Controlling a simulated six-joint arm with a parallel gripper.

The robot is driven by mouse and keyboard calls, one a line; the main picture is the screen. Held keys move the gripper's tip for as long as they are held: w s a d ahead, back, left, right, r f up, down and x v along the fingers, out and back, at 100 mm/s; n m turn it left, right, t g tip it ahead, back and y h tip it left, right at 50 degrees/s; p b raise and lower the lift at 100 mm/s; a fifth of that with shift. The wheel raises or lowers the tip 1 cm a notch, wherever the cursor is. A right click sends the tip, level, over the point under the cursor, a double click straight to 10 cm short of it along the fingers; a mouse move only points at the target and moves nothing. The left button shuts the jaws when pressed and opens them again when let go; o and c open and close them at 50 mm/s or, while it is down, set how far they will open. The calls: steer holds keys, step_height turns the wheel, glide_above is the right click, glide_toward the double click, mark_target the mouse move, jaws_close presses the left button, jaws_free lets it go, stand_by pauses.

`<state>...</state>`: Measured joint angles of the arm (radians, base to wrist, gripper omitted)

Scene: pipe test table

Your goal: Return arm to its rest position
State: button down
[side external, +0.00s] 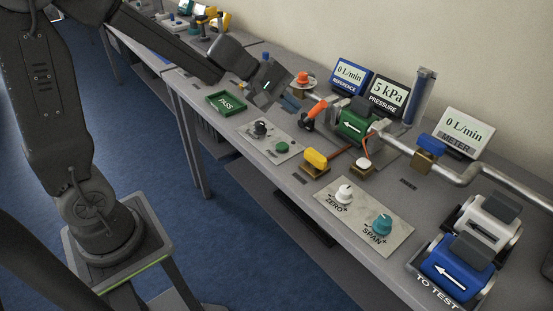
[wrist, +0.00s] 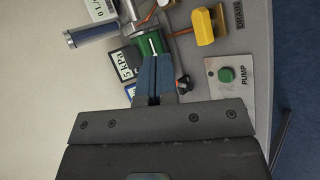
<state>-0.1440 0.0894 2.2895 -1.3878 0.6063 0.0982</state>
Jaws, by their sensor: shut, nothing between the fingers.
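My gripper (side external: 290,103) hangs above the bench (side external: 218,125), over the area between the green PASS tray (side external: 226,101) and the green pipe unit (side external: 356,124). Its blue fingers are together and empty. In the wrist view the shut fingertips (wrist: 153,60) lie in front of the green unit and partly hide it. The arm reaches out from its base on the left, over the bench. I cannot tell the exact height of the fingers above the bench.
Close by are an orange-handled valve (side external: 313,113), a pressure display (side external: 388,95), a reference display (side external: 350,77) and a yellow valve handle (side external: 316,159). A pump panel (side external: 270,138) lies in front. The blue floor (side external: 130,130) beside the bench is clear.

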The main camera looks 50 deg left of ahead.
steer(key=s+d+r+m+g, duration=0.1)
steer(key=s+d+r+m, duration=0.1)
steer(key=s+r+m, duration=0.3)
steer(key=s+d+m+g, duration=0.1)
steer(key=s+d+m, duration=0.2)
steer(key=s, duration=0.3)
steer(key=s+a+m+y, duration=0.4)
steer(key=s+m+y, duration=0.1)
steer(key=s, duration=0.6)
steer(key=shift+s+a+m+y, duration=0.25)
steer(key=shift+m+y, duration=0.05)
steer(key=shift+y, duration=0.3)
